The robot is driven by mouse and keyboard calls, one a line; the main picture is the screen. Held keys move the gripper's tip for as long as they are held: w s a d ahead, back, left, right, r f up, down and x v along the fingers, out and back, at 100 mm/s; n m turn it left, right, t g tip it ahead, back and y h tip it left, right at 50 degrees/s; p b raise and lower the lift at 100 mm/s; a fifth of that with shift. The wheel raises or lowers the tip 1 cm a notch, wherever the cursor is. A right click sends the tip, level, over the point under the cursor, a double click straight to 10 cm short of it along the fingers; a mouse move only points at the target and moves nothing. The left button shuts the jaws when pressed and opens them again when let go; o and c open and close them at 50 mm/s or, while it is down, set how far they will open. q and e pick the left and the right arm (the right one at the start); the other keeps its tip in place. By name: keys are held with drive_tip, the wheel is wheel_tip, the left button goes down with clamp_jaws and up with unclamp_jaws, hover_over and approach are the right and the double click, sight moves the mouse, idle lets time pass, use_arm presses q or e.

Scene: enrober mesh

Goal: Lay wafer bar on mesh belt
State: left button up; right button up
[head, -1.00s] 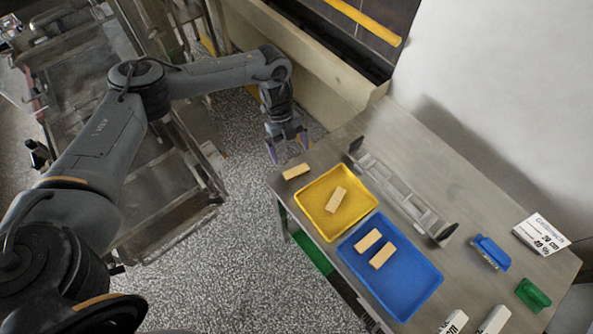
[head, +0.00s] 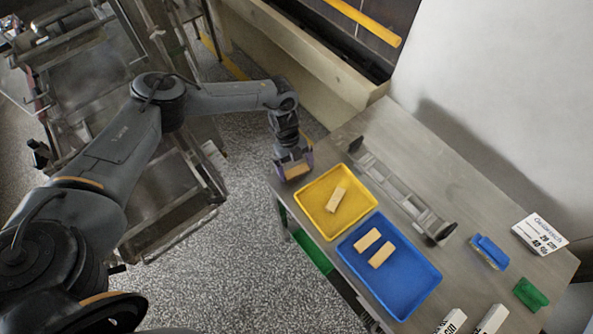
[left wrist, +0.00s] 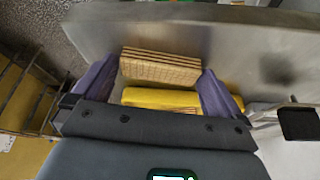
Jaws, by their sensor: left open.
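A tan wafer bar (head: 297,171) lies at the near-left corner of the steel table. My left gripper (head: 294,168) is over it with jaws open. In the left wrist view the layered bar (left wrist: 160,67) sits between the two purple fingers (left wrist: 155,85), with a gap visible at least on the left side. Another wafer bar (head: 337,200) lies in the yellow tray (head: 311,216), and two more (head: 374,247) lie in the blue tray (head: 405,304). My right gripper is not in view.
Metal machinery (head: 100,70) stands at the left, across speckled floor. A wall bounds the right.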

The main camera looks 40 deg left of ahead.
use_arm(q)
drive_tip(key=shift+c, duration=0.3)
drive_tip(key=c, duration=0.5)
drive_tip(key=shift+o, duration=0.2)
drive_tip(key=shift+r, duration=0.1)
